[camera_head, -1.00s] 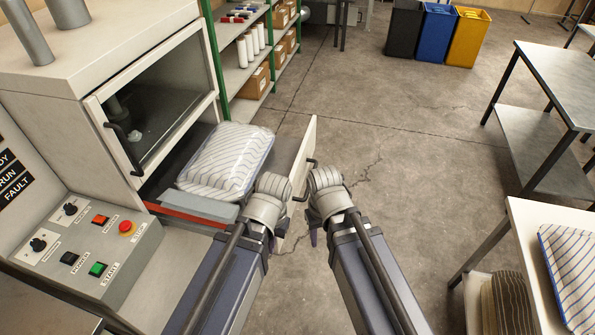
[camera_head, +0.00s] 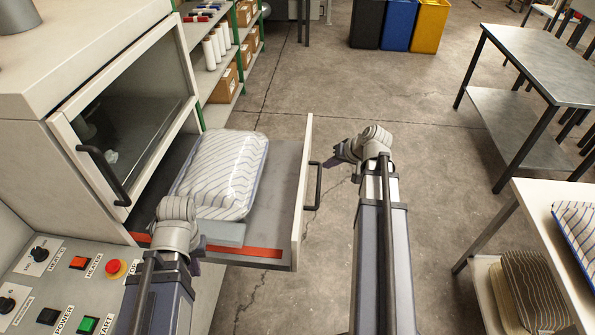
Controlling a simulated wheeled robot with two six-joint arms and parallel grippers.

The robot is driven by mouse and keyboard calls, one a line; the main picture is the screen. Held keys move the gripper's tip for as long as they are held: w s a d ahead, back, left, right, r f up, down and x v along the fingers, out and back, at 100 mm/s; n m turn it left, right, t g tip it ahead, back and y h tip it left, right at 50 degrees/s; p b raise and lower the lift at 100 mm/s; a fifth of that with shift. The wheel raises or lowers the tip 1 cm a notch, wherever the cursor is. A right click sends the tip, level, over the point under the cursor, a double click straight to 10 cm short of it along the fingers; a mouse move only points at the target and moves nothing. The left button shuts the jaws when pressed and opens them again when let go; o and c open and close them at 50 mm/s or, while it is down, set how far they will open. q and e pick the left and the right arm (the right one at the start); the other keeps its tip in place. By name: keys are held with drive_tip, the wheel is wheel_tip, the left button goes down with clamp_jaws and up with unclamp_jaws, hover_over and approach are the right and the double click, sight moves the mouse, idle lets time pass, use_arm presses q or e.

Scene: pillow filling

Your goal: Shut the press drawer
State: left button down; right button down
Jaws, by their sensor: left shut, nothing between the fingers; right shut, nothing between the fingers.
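The press drawer (camera_head: 298,175) is pulled out to the right of the press body, with its front panel upright and a dark bar handle (camera_head: 313,187) on its outer face. A striped pillow in clear wrap (camera_head: 225,172) lies in the drawer. My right gripper (camera_head: 338,158) is to the right of the handle, apart from it, its dark fingers pointing left and shut on nothing.
A control panel (camera_head: 70,290) with buttons is at the lower left. The press's window door (camera_head: 125,130) is above the drawer. A table with a striped pillow (camera_head: 577,235) is at the right. The floor right of the drawer is clear.

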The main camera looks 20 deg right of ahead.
sight(190, 162)
drive_tip(key=b+x, duration=0.7)
drive_tip(key=x, duration=0.2)
drive_tip(key=shift+s+d, duration=0.1)
drive_tip(key=shift+d, duration=0.05)
drive_tip(key=shift+w+f+b, duration=0.35)
drive_tip(key=shift+w+b, duration=0.05)
drive_tip(key=shift+b, duration=0.05)
drive_tip(key=shift+a, duration=0.25)
drive_tip(key=w+a, duration=0.7)
drive_tip(key=a, duration=0.5)
drive_tip(key=w+a, duration=0.8)
drive_tip(key=a, duration=0.4)
drive_tip(key=w+a, duration=0.7)
drive_tip(key=a, duration=0.5)
drive_tip(key=shift+w+a, duration=0.4)
drive_tip(key=shift+a, duration=0.2)
drive_tip(key=shift+a+r, duration=0.1)
drive_tip(key=shift+r, duration=0.1)
